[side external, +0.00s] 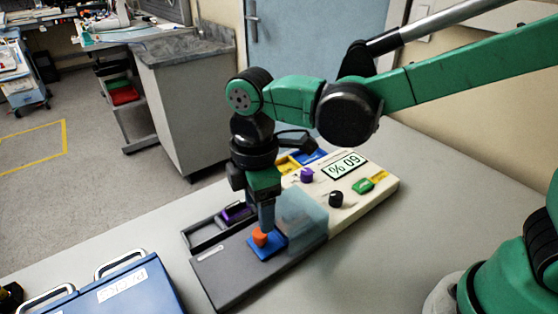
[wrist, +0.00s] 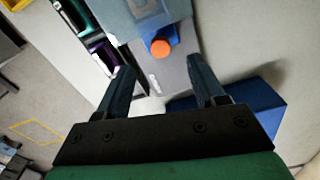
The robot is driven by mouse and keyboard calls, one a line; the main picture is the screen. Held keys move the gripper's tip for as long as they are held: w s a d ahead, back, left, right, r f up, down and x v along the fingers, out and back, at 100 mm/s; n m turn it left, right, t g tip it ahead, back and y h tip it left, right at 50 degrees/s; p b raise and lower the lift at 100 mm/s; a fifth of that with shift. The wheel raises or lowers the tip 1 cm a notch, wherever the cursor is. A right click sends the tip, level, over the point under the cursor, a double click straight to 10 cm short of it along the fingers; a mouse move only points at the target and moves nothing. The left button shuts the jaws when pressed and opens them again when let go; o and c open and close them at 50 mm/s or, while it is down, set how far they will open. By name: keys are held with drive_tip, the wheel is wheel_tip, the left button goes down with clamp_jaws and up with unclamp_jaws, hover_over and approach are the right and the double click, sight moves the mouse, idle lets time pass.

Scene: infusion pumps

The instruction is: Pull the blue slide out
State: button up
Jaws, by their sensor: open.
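The blue slide (side external: 265,248) lies on the dark grey end of the pump device (side external: 228,272), with an orange knob (side external: 259,237) on top. In the wrist view the orange knob (wrist: 160,47) shows just beyond the fingertips, roughly centred between them, with part of the blue slide (wrist: 152,33) around it. My gripper (side external: 267,228) points down over the slide, close to the knob. In the wrist view my gripper (wrist: 161,66) has its two fingers apart with nothing between them. Whether a finger touches the knob cannot be told.
A translucent cover (side external: 302,215) stands right beside the slide. The cream panel (side external: 360,190) beyond carries a "60 %" display, a black knob, a purple knob and a green switch. A black tray (side external: 205,233) lies alongside. A blue case (side external: 125,290) stands at the front left. The table right of the device is bare.

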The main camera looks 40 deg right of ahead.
sight(260, 232)
drive_tip(key=shift+f, duration=2.8)
clamp_jaws()
